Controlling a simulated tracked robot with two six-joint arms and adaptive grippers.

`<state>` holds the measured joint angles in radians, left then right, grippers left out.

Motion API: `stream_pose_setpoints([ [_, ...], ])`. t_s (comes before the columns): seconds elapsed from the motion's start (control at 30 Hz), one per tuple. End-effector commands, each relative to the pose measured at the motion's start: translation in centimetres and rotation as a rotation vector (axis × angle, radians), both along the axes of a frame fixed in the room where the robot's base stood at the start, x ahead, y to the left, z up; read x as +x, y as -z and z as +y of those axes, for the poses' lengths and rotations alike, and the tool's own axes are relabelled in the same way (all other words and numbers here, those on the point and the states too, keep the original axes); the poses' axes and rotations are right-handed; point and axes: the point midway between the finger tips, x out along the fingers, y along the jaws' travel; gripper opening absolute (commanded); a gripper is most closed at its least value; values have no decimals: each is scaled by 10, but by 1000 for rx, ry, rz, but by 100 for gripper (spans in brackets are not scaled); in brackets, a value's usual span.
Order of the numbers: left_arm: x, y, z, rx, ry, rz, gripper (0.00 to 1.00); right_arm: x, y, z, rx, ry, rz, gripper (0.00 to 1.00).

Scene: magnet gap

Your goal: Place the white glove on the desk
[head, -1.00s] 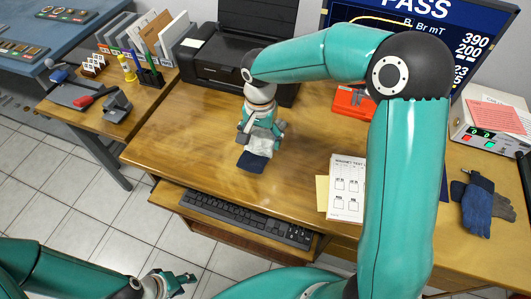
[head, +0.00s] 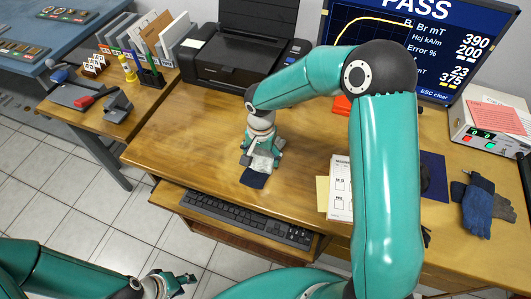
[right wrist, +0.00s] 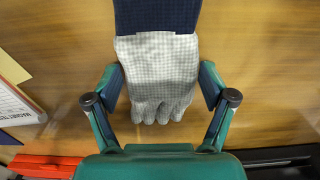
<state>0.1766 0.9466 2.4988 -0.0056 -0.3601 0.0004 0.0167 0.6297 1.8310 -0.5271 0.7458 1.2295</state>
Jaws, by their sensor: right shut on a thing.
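The white glove (head: 262,162), pale grey-white with a dark blue cuff, is at the middle of the wooden desk (head: 200,137) in the head view. My right gripper (head: 261,155) is over it, shut on it. In the right wrist view the glove (right wrist: 158,75) is between the two fingers, with its cuff at the top and its fingertips toward the palm. It is on or just above the desk; I cannot tell which. My left gripper (head: 178,284) is low, in front of the desk and empty; its opening is unclear.
A printer (head: 238,62) stands at the back, and a keyboard (head: 245,217) lies on the front tray. Printed sheets (head: 340,188) are right of the glove. Blue and grey gloves (head: 480,205) lie at the right edge. The desk left of the glove is clear.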

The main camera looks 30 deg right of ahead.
Motion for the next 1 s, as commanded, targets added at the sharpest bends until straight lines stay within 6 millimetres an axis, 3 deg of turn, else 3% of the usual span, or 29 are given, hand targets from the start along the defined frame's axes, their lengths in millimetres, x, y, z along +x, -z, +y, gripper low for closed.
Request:
stream_pose_setpoints([
  [0.03, 0, 3, 0, 0, 0, 0, 40, 0, 3, 0, 0, 0, 0, 47],
  [0.07, 0, 2, 0, 0, 0, 0, 40, 0, 1, 0, 0, 0, 0, 87],
  [0.13, 0, 1, 0, 0, 0, 0, 40, 0, 1, 0, 0, 0, 0, 99],
  [0.63, 0, -1, 0, 0, 0, 0, 40, 0, -7, -1, -1, 1, -2, 100],
  [0.77, 0, 0, 0, 0, 0, 0, 40, 1, -25, -1, -2, 1, -4, 100],
  [1.0, 0, 0, 0, 0, 0, 0, 40, 1, -74, 0, 0, 1, -6, 100],
])
